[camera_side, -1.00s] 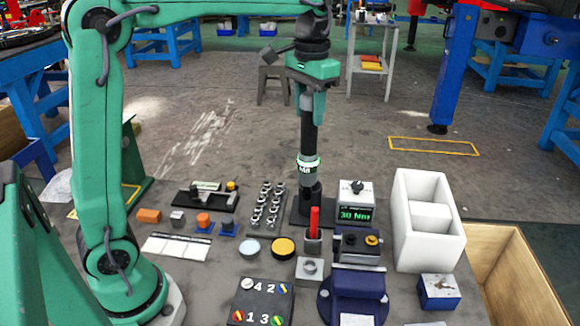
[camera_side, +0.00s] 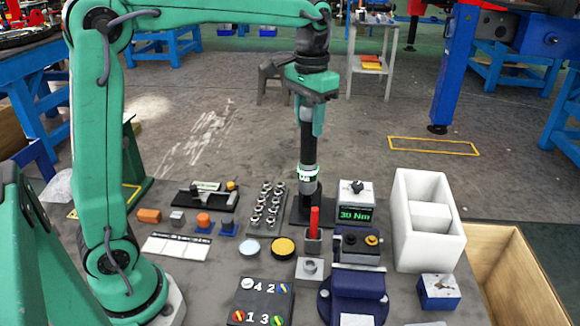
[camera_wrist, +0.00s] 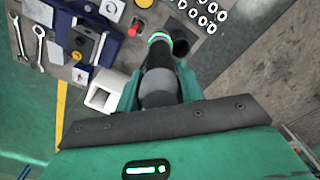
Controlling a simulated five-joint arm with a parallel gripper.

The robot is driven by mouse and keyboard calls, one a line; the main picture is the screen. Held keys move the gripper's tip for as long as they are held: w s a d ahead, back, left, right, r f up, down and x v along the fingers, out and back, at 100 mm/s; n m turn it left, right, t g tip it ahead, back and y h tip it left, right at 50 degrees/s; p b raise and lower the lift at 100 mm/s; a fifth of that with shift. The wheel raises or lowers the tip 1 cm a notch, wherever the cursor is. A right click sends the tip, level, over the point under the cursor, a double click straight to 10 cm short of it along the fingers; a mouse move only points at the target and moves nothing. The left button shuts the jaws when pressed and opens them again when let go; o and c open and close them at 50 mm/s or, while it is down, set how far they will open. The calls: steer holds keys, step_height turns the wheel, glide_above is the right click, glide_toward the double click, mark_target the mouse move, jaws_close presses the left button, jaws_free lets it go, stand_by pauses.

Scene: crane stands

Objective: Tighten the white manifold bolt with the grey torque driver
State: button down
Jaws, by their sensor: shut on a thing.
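My gripper (camera_side: 306,110) is shut on the grey torque driver (camera_side: 308,150), which hangs nearly upright with a lit green ring near its lower end. The driver also shows in the wrist view (camera_wrist: 159,62), between my fingers (camera_wrist: 158,92). Its lower end is near a black holder (camera_side: 318,211); I cannot tell whether the tip is inside it. The dark manifold block (camera_side: 261,302), numbered 1 to 4, lies at the front of the table. The white bolt (camera_side: 247,283) is at its back left corner, beside the 4, well away from the driver.
A torque display (camera_side: 356,214) reading 30 Nm stands right of the holder. A socket rack (camera_side: 268,208) is left of it. A red-handled tool (camera_side: 314,222), a blue vise (camera_side: 355,285) and a white bin (camera_side: 424,255) stand nearby.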

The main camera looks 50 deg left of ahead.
step_height(320, 180, up, 10)
steer(key=shift+f, duration=0.15)
steer(key=shift+s+d, duration=0.15)
steer(key=shift+s, duration=0.05)
steer(key=s+d+m, duration=0.3)
steer(key=s+d, duration=0.1)
steer(key=s, duration=0.7)
steer(key=s+d+m, duration=0.3)
steer(key=s+d, duration=0.1)
steer(key=s, duration=0.7)
steer(key=shift+d+f, duration=0.15)
steer(key=shift+f, duration=6.15)
